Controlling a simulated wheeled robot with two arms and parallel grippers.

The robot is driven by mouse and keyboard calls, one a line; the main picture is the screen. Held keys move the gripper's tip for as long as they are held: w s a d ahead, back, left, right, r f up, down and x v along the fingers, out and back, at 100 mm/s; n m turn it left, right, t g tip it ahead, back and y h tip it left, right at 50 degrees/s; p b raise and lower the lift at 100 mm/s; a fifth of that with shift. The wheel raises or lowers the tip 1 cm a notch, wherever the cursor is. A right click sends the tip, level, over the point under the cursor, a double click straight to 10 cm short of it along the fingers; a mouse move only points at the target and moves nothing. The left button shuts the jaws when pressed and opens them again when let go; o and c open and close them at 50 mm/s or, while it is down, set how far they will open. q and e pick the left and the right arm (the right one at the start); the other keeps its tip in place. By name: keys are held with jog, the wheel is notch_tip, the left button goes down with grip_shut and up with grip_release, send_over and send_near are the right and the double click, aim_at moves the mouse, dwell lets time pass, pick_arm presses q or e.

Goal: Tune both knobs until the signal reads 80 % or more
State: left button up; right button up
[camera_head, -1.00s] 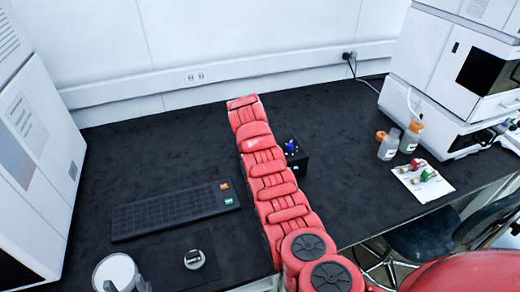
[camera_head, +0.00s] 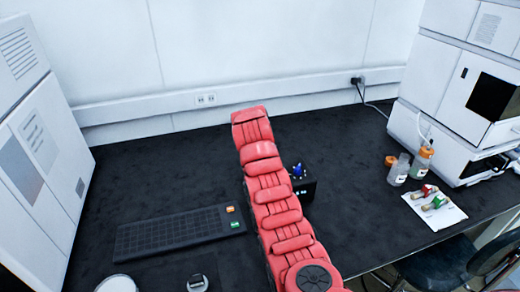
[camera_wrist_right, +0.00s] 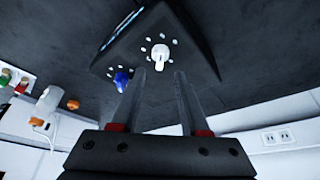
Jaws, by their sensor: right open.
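The dark control box (camera_head: 308,188) sits on the bench, partly hidden behind my red right arm in the head view. Its blue knob (camera_head: 298,170) shows there beside the arm. In the right wrist view the box (camera_wrist_right: 185,30) carries a white knob (camera_wrist_right: 160,56) and the blue knob (camera_wrist_right: 122,78), each ringed by white dots. A lit display strip (camera_wrist_right: 122,28) shows edge-on; its reading is not legible. My right gripper (camera_wrist_right: 157,76) is open, its fingertips close to the white knob, one on each side in the picture. Contact cannot be told. My left gripper is not in view.
Bottles (camera_head: 422,162) and a white sheet (camera_head: 436,208) with red and green fittings are at the right. Large white instruments stand at both sides. Bench behind the box is clear.

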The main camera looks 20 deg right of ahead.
jog(key=p+v, duration=0.1)
jog(key=v, duration=1.1)
jog(key=shift+s, duration=0.15)
jog(key=shift+a+r, duration=0.1)
jog(key=shift+r, duration=0.05)
